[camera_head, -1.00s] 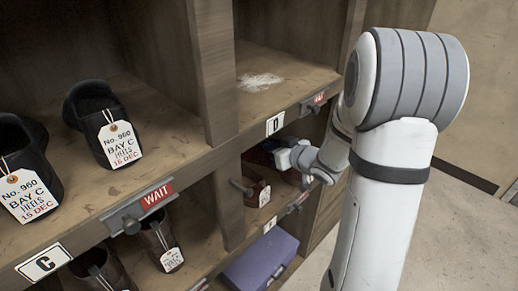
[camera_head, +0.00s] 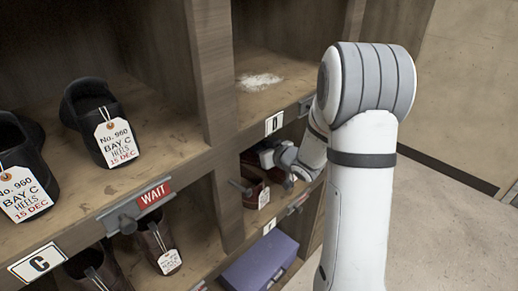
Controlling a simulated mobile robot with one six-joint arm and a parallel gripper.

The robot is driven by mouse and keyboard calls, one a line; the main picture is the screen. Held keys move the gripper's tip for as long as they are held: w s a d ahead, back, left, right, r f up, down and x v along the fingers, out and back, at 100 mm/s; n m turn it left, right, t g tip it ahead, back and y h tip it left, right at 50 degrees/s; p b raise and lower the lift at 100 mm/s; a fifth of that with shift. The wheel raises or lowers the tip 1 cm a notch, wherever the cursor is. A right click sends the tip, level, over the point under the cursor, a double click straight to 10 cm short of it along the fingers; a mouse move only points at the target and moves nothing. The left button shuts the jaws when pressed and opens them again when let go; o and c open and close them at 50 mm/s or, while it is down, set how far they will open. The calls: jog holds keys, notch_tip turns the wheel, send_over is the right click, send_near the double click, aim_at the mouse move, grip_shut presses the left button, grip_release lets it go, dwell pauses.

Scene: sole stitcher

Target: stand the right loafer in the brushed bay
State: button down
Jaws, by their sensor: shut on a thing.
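My gripper (camera_head: 268,158) is inside the lower bay under the D plate, small in the view and partly covered by my own wrist. It is shut on a dark brown loafer (camera_head: 276,175), of which only a part shows below the jaws. I cannot tell whether its sole touches the bay floor. A reddish-brown loafer (camera_head: 250,196) with a white tag stands beside it, nearer the bay's left side. The open bay above the D plate (camera_head: 274,123) is empty except for a white powdery patch (camera_head: 260,81) on its floor.
Two black shoes (camera_head: 93,125) with BAY C tags stand in the left bay. Brown tagged shoes (camera_head: 156,243) stand below, under a red WAIT sign (camera_head: 154,195). A purple box (camera_head: 261,262) sits low at right. Wooden dividers (camera_head: 212,75) and shelf edges border the bays.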

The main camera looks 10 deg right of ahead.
jog(key=c, duration=2)
grip_release()
jog(key=shift+f, duration=0.2)
jog(key=shift+c, duration=0.2)
jog(key=o, duration=0.4)
jog(key=shift+r, duration=0.1)
jog(key=shift+o, duration=0.2)
jog(key=shift+r, duration=0.2)
jog(key=s+d+r+m+g+h+p, duration=0.1)
jog(key=s+d+r+m+g+h, duration=0.3)
jog(key=s+d+h, duration=0.6)
jog(key=s+a+r+g+y, duration=0.1)
jog(key=s+a+g, duration=0.1)
jog(key=s, duration=0.5)
jog(key=s+a+r+g+y, duration=0.1)
jog(key=s+a+g, duration=0.1)
jog(key=s+a, duration=0.2)
jog(key=s+a+m+g+y, duration=0.1)
jog(key=s+a, duration=0.3)
jog(key=s, duration=0.7)
jog(key=shift+r+g, duration=0.4)
jog(key=shift+g, duration=0.5)
